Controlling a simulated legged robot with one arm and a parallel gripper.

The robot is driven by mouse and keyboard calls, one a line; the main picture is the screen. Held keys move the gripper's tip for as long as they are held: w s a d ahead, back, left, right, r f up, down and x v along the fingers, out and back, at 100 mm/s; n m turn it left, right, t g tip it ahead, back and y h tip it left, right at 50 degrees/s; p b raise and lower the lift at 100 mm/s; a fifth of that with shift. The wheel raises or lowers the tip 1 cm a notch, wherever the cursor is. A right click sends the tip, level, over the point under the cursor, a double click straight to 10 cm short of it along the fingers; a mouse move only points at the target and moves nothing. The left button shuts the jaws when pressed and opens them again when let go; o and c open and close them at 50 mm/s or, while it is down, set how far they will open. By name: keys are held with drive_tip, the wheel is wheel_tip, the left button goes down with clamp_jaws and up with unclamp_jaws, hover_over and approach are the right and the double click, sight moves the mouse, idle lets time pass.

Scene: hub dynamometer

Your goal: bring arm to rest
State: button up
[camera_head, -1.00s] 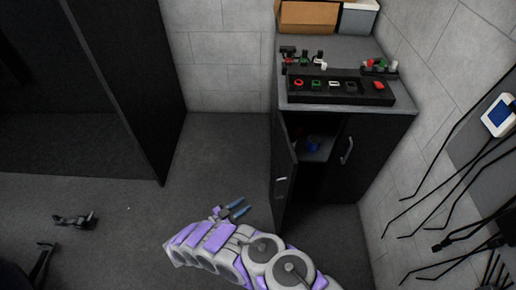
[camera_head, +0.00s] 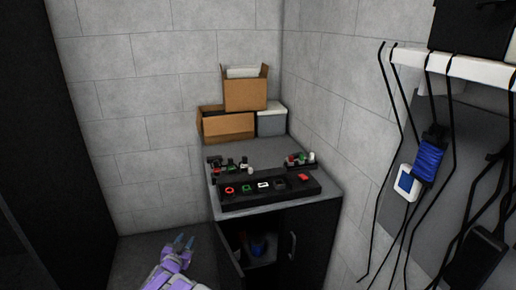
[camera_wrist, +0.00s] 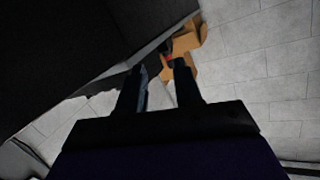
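My gripper (camera_head: 184,243) is at the bottom of the head view, left of the dark cabinet (camera_head: 312,245) and apart from it. Its two fingertips point upward and stand apart, with nothing seen between them. In the wrist view my gripper (camera_wrist: 159,70) also shows two dark, separated fingers. Most of my purple and grey arm is cut off by the lower edge of the head view.
The cabinet door (camera_head: 228,256) stands partly open near my gripper. On the cabinet top are a black tray (camera_head: 250,202) of small parts, cardboard boxes (camera_head: 245,95) and a grey bin (camera_head: 271,122). Cables (camera_head: 398,130) hang from a wall rack at right.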

drive_tip(key=d+r+n+g+y, duration=0.35)
drive_tip(key=d+r, duration=0.85)
drive_tip(key=r, duration=0.4)
drive_tip(key=s+d+r+g, duration=0.3)
drive_tip(key=s+d+g, duration=0.2)
drive_tip(key=s+d, duration=0.65)
drive_tip(key=s+d+g, duration=0.3)
drive_tip(key=s+d, duration=0.3)
drive_tip(key=s, duration=0.7)
drive_tip(key=s+d+g+h, duration=0.1)
drive_tip(key=s+d+g, duration=0.2)
drive_tip(key=s, duration=1.1)
drive_tip(key=s+d+g+h, duration=0.1)
drive_tip(key=s+d+g, duration=0.2)
drive_tip(key=s+d, duration=0.5)
drive_tip(key=s, duration=0.5)
drive_tip(key=shift+s+d+r, duration=0.3)
drive_tip(key=shift+d+r, duration=0.05)
drive_tip(key=shift+r, duration=0.05)
